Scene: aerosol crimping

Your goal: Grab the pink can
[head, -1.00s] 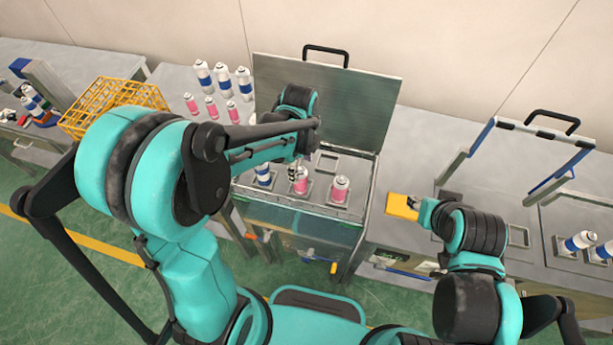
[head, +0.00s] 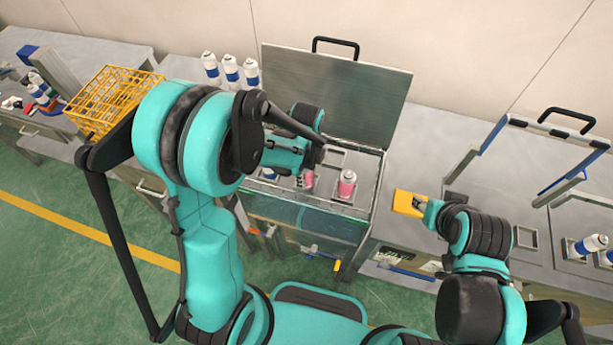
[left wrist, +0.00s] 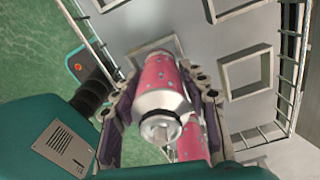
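A pink can (head: 308,181) stands in the open box, partly hidden by my left gripper in the head view. In the left wrist view this pink can (left wrist: 160,85), with its silver top, lies between the two fingers of my left gripper (left wrist: 165,100). The fingers are on both sides of it and look open, with narrow gaps; contact is unclear. A second pink can (head: 347,185) stands to its right in the box. My right gripper (head: 428,212) is beside a yellow block (head: 408,203); its fingers cannot be made out.
The open box has a raised grey lid (head: 340,95) behind and a wire rim. A blue-and-white can (head: 268,174) is at its left. Several blue-and-white cans (head: 231,68) stand behind on the left. A yellow crate (head: 112,98) is farther left. Empty square holders (left wrist: 245,72) lie near the can.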

